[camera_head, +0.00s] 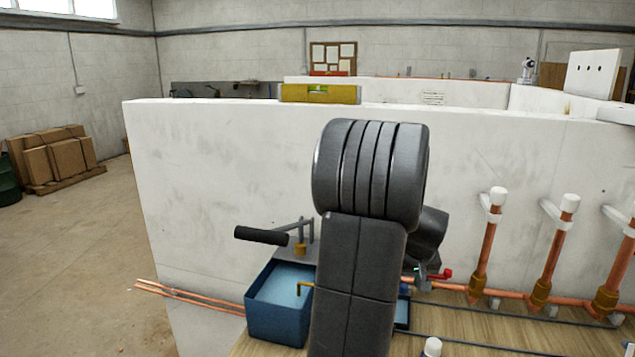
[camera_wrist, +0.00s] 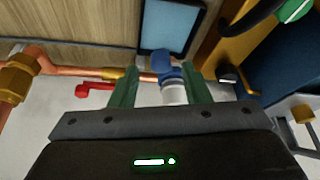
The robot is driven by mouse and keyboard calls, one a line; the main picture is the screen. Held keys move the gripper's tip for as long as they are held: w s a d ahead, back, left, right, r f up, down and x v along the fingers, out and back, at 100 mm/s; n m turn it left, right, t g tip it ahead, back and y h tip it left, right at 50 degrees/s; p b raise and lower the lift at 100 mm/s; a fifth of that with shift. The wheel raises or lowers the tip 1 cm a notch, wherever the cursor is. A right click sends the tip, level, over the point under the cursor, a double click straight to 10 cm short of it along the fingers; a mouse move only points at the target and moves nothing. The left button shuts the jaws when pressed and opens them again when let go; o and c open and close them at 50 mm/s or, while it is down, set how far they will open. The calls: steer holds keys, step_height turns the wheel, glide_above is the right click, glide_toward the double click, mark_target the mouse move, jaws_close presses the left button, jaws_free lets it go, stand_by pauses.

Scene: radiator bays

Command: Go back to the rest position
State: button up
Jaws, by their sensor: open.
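My gripper (camera_wrist: 160,88) is open in the wrist view, with a green finger on each side. In the head view my dark arm stands upright in the middle and hides most of the gripper. A red lever handle (camera_head: 440,274) shows just right of the arm, low by the pipe. A red lever (camera_wrist: 95,88) also shows left of the fingers in the wrist view.
A blue box (camera_head: 272,325) stands left of my arm, near a black-handled tool (camera_head: 262,236). Capped copper risers (camera_head: 485,250) stand at right before a white wall (camera_head: 225,180). A yellow level (camera_head: 320,94) rests on the wall. Floor (camera_head: 75,260) at left is mostly clear.

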steer(key=shift+x, duration=0.85)
steer(key=shift+r, duration=0.1)
steer(key=v, duration=1.3)
steer(key=x, duration=1.3)
steer(key=shift+w+f, duration=0.1)
steer(key=shift+f, duration=0.2)
steer(key=shift+a+r+m+h, duration=0.2)
steer(key=shift+a+m+h, duration=0.45)
steer(key=shift+m, duration=0.65)
steer(key=shift+s+a, duration=0.2)
